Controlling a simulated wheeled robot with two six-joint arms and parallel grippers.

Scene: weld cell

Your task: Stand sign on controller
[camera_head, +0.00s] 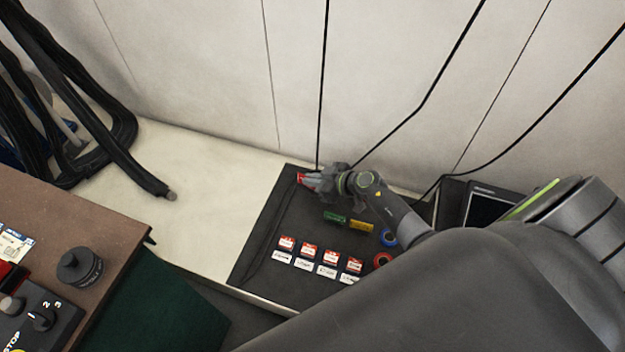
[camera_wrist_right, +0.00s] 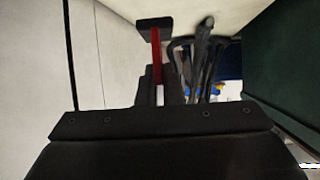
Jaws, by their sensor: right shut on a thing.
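My right gripper (camera_head: 312,181) is at the back left part of a dark mat, shut on a small red piece (camera_head: 301,177), which looks like the sign. In the right wrist view a thin red strip (camera_wrist_right: 156,55) with white below it shows beyond the palm, beside the dark fingers. The sign's face cannot be read, and whether it touches the mat cannot be told. A black control box (camera_head: 38,318) with a numbered knob and the word STOP, likely the controller, sits at the lower left on a brown surface, far from the gripper. My left gripper is not in view.
The dark mat (camera_head: 262,238) holds red and white labels (camera_head: 309,250), a green piece (camera_head: 335,217), a yellow piece (camera_head: 361,226) and blue and red rings. A black round knob (camera_head: 80,267) stands near the control box. Black cables hang along the wall.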

